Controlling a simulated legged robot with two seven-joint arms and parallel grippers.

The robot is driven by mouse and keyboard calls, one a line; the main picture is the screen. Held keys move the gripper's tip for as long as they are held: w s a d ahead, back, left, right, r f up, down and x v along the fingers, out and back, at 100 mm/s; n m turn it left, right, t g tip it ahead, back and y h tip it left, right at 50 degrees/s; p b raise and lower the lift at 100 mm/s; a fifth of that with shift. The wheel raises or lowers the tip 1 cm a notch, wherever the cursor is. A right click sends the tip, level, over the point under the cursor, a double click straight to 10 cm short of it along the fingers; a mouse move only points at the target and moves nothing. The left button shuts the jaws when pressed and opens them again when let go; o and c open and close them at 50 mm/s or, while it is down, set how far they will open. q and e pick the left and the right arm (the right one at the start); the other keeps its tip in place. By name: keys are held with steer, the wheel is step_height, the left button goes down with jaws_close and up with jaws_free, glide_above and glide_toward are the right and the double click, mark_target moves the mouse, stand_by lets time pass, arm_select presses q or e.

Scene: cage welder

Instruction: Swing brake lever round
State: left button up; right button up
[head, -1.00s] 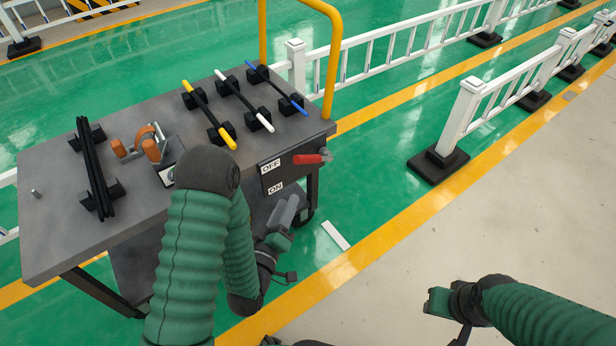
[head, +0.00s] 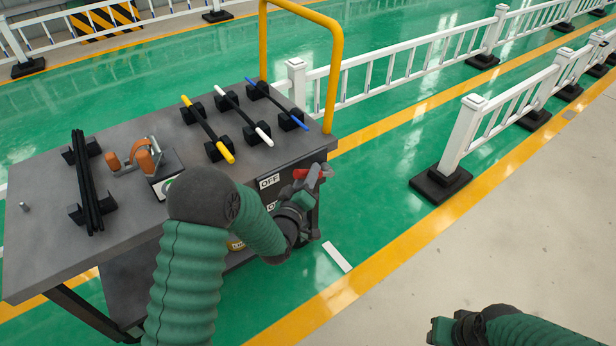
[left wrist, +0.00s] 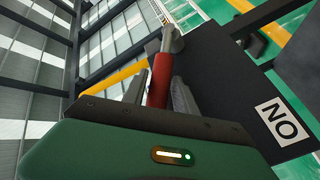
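The brake lever has a red handle (head: 301,173) on the dark side panel of the cart, near the OFF label. In the left wrist view the red handle (left wrist: 160,78) lies between the two fingers, with its pivot end beyond them. My left gripper (head: 318,176) is at the lever in the head view. It also shows in the left wrist view (left wrist: 160,92), its fingers apart on either side of the handle with a small gap; I see no firm grip. My right gripper (head: 438,330) is low at right, away from the cart; its fingers are unclear.
The grey cart top (head: 120,225) carries several coloured rods on black holders and an orange-handled tool (head: 135,160). A yellow push rail (head: 335,70) rises behind the lever. White fences (head: 460,135) stand to the right. The ON label (left wrist: 282,121) is on the panel.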

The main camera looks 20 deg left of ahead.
arm_select(q)
jaws_close()
steer(key=shift+a, duration=0.1)
stand_by(1.2)
